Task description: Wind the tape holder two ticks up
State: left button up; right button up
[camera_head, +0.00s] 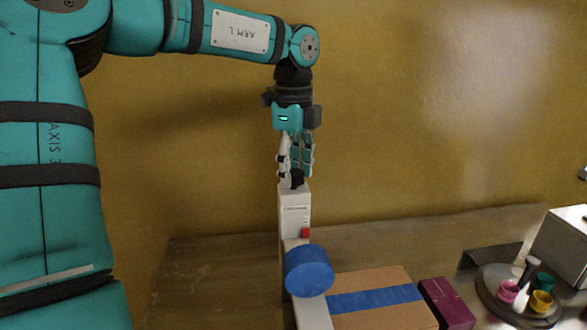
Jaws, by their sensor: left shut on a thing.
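The tape holder is a white upright post (295,213) with small dark lettering and a red block (305,233) low on its front. A blue tape roll (309,271) sits in front of its lower part. A small black knob (297,178) stands on top of the post. My left gripper (296,172) points straight down over the post, its fingers closed around the black knob. The fingers hide part of the knob, and I cannot make out any tick marks. My right gripper is not in view.
A cardboard box (370,280) with a blue tape strip lies right of the roll. Beside it are a maroon box (447,303) and a round grey tray (492,307) with small coloured cups. A mustard wall stands behind. The table's left part is bare.

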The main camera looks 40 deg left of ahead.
aim_at(294, 172)
pick_arm(q)
jog(key=shift+r, duration=0.1)
jog(key=o, duration=1.2)
jog(key=shift+c, duration=0.2)
notch_tip(294, 172, up, 12)
dwell(0.3)
